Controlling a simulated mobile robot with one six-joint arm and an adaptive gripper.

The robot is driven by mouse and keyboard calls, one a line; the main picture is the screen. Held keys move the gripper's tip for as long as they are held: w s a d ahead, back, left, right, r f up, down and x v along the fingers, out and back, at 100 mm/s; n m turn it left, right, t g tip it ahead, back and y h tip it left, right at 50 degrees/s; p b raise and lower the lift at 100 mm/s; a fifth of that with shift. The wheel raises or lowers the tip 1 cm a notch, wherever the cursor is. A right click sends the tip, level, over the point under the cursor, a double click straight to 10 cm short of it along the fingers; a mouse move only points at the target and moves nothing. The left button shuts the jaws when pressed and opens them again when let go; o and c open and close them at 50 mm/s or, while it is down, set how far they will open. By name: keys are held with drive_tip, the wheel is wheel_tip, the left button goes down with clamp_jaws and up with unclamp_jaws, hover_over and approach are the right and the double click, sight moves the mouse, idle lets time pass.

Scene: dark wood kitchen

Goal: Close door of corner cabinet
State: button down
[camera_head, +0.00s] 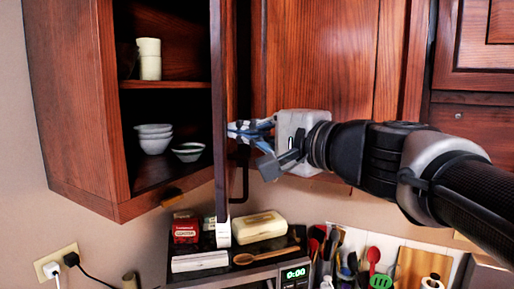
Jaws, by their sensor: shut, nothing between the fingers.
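The corner cabinet (85,110) hangs at the upper left with its inside showing. Its door (220,110) stands open and is seen nearly edge-on. A dark handle (240,175) shows on the door's right side. My gripper (235,130) is shut and empty, with its fingertips at the right face of the door, just above the handle. I cannot tell whether the fingertips touch the door.
Inside the cabinet are stacked cups (149,58) and bowls (154,138). Below stands a microwave (290,272) with boxes, a butter dish (258,227) and a wooden spoon (266,256) on it. Utensils (375,258) stand at the lower right. Closed cabinet doors (320,60) lie behind my gripper.

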drive_tip(key=w+a+b, duration=0.1)
drive_tip(key=w+a, duration=0.2)
drive_tip(key=a, duration=1.6)
drive_tip(key=shift+r, duration=0.15)
drive_tip(key=shift+r, duration=0.1)
drive_tip(key=shift+d, duration=0.15)
